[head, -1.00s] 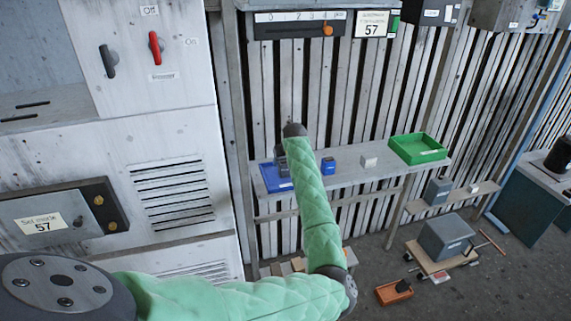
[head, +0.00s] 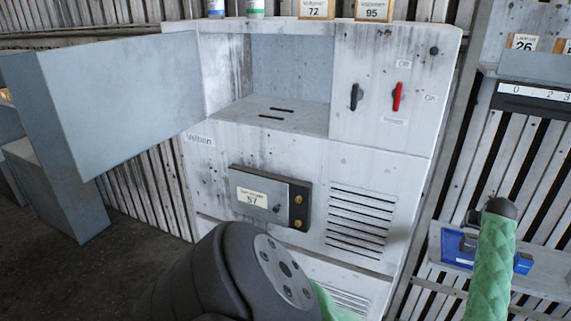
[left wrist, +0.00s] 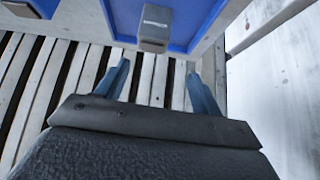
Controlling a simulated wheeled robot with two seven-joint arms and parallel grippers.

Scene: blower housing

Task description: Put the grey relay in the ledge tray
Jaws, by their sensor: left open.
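In the left wrist view a grey block with a pale label, the grey relay (left wrist: 155,28), shows against a blue tray (left wrist: 186,38). My left gripper (left wrist: 158,70) is open, its two fingers apart and the space between them empty, with the relay beyond the fingertips. In the head view the blue tray (head: 457,262) lies on the ledge at the lower right. My green-sleeved left arm stands beside it, and small dark grey shapes by the tray are too small to tell apart. My right gripper is not in view.
A pale cabinet (head: 370,150) with switches and an open upper compartment fills the middle. Its grey door (head: 125,95) stands wide open to the left.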

